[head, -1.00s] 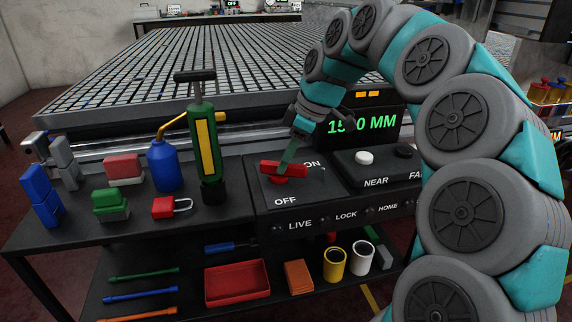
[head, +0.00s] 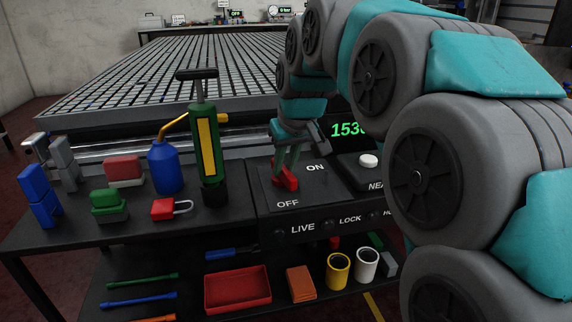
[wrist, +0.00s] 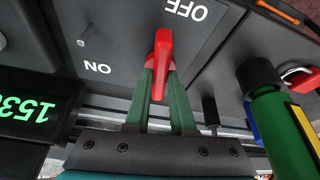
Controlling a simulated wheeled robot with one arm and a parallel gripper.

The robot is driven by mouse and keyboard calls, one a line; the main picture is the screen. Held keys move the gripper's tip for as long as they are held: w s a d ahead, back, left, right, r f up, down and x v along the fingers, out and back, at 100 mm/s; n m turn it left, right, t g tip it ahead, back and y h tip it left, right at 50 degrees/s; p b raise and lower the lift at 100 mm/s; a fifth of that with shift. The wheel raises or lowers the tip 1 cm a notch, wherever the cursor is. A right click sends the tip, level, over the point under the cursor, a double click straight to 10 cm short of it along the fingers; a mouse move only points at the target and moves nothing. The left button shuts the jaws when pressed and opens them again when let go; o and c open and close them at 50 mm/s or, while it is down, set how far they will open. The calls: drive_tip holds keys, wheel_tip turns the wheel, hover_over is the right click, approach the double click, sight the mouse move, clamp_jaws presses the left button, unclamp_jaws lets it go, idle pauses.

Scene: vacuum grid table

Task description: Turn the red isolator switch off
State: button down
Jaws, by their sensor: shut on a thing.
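The red isolator switch handle (head: 284,178) stands on a dark panel with an ON label at its upper right and an OFF label below it. Its near end points towards the OFF label. My gripper (head: 287,158) reaches down from above and is shut on the handle. In the wrist view the red handle (wrist: 162,50) lies between the two green fingers (wrist: 160,88), with its far end near the OFF label. The ON label is off to the left there. The fingers hide part of the handle and its pivot.
A green pump with a yellow stripe (head: 207,150), a blue oil can (head: 165,168) and a red padlock (head: 165,209) stand left of the panel. A white NEAR button (head: 368,161) and a lit display (head: 346,130) are to the right. A red tray (head: 237,289) is on the lower shelf.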

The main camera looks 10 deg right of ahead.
drive_tip(key=shift+a+m+h, duration=0.15)
drive_tip(key=shift+m+h, duration=0.35)
drive_tip(key=shift+m, duration=0.6)
drive_tip(key=c, duration=0.8)
unclamp_jaws()
drive_tip(key=shift+o, duration=0.2)
drive_tip(key=v, duration=0.7)
drive_tip(key=shift+s+r, duration=0.2)
drive_tip(key=shift+r, duration=0.15)
